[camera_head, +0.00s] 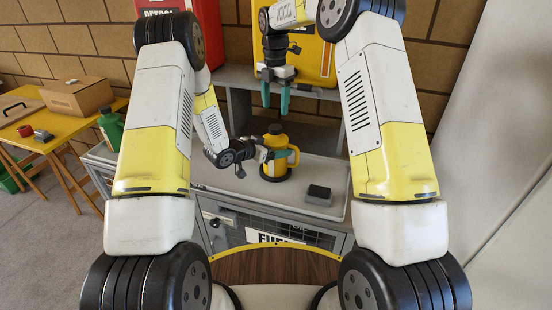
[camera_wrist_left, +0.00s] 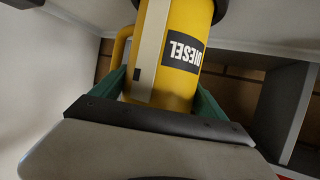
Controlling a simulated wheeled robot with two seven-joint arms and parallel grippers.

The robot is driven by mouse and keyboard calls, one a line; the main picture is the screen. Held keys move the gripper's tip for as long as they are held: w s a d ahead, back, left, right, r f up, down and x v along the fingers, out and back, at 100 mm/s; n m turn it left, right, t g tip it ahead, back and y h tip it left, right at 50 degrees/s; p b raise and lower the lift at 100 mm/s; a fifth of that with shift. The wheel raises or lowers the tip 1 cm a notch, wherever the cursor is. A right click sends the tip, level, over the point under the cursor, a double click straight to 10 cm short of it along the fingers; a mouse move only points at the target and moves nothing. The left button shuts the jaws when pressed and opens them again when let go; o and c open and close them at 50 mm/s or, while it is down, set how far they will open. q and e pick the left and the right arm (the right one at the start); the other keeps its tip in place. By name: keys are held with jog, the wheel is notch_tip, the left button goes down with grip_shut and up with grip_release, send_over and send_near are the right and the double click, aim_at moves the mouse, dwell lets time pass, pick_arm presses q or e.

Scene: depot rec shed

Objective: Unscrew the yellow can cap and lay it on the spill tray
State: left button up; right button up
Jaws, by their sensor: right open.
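The yellow diesel can (camera_head: 272,170) stands upright on the grey bench top, its handle to the right. My right gripper (camera_head: 275,100) is open and empty above the cap, fingers pointing down. I cannot clearly tell which surface is the spill tray.
A small dark block (camera_head: 318,195) lies right of the can. A green bottle (camera_head: 111,128) stands at the bench's left. A yellow table (camera_head: 65,125) holds a cardboard box (camera_head: 78,97).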

aim_at(275, 127)
pick_arm(q)
grip_shut()
pick_arm(e)
jog(key=m, duration=0.4)
jog(key=shift+m, duration=0.4)
jog(key=m, duration=0.6)
jog(key=shift+m, duration=0.3)
jog(key=m, duration=0.8)
jog(key=shift+m, duration=0.4)
jog(key=m, duration=0.8)
jog(key=shift+m, duration=0.4)
jog(key=m, duration=2.4)
jog(key=shift+f+m, duration=0.45)
jog(key=shift+m, duration=0.05)
notch_tip(275, 127, down, 7)
jog(key=shift+f, duration=0.1)
